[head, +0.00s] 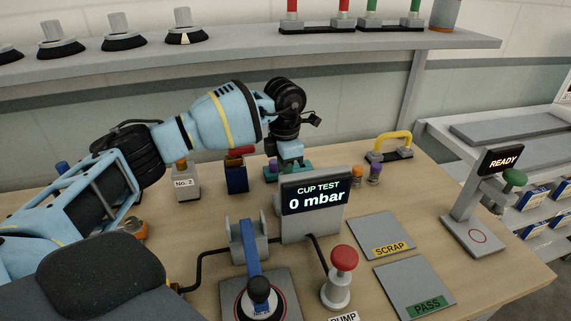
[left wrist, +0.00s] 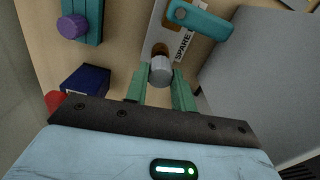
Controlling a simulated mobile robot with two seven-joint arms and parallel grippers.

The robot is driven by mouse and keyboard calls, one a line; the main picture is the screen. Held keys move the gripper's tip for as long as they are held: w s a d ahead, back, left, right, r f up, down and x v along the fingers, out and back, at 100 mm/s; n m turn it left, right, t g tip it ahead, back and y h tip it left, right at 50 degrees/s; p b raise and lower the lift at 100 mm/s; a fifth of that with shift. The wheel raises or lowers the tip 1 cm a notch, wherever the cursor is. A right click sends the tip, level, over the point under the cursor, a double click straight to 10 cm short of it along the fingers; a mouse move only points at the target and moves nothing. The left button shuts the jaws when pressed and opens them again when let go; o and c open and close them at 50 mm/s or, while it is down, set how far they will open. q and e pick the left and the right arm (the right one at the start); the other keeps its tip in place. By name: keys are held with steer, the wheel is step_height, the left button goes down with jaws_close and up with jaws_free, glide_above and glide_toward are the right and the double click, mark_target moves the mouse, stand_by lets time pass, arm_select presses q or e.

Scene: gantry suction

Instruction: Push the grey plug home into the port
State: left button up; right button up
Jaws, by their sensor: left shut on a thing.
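My left gripper (left wrist: 159,95) is shut on the grey plug (left wrist: 161,68), whose round pale end shows between the green fingertips in the left wrist view. The plug is at the near end of a white plate marked SPARE (left wrist: 183,42). A brownish opening (left wrist: 160,48) shows just beyond it; I cannot tell whether this is the port, or how deep the plug sits. In the head view my left gripper (head: 291,158) points down behind the CUP TEST display (head: 316,195), which partly hides the area below. My right gripper is not in view.
A teal bar (left wrist: 205,20) lies across the SPARE plate. A purple knob (left wrist: 72,27) on a teal block and a dark blue box (left wrist: 84,80) stand left. The red-topped pump post (head: 343,262) and SCRAP plate (head: 380,232) are nearer the front.

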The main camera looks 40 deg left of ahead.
arm_select(q)
steer(key=shift+f, duration=0.1)
stand_by(0.3)
steer(key=shift+f, duration=0.2)
steer(key=shift+f, duration=1.15)
steer(key=o, duration=1.1)
steer(key=shift+c, duration=0.2)
